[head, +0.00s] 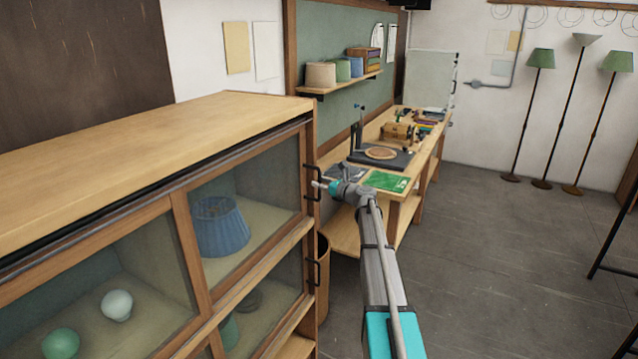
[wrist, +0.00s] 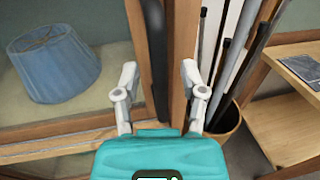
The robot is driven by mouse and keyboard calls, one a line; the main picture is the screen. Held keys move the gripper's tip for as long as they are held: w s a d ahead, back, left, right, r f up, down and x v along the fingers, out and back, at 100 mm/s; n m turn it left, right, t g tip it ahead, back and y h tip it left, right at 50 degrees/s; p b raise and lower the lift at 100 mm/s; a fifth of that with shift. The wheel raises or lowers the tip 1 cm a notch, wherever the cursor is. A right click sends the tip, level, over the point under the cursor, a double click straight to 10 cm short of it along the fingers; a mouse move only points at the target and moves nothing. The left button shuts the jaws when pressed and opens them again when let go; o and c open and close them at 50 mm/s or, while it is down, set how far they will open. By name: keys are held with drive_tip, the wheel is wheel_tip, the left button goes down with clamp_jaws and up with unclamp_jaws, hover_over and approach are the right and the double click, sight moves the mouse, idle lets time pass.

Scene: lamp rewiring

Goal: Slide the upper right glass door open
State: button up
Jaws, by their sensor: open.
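The upper right glass door (head: 262,177) is a wood-framed pane on the front of the cabinet. It looks closed, and a blue lampshade (head: 219,227) shows behind it. A black bar handle (head: 311,183) sits at the door's right edge. My gripper (head: 326,186) is open close to that handle, at the cabinet's right corner. In the wrist view, my gripper (wrist: 160,75) has its fingers spread on either side of the wooden door edge and a dark upright strip (wrist: 158,60), which may be the handle. I cannot tell whether the fingers touch anything. The blue lampshade (wrist: 55,62) shows at left.
A lower door with its own black handle (head: 314,272) lies below. A bin (wrist: 228,122) holding several poles stands just right of the cabinet. The workbench (head: 397,205) stands beyond it.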

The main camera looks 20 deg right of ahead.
drive_tip(key=shift+w+a, duration=0.2)
drive_tip(key=shift+w, duration=0.15)
clamp_jaws()
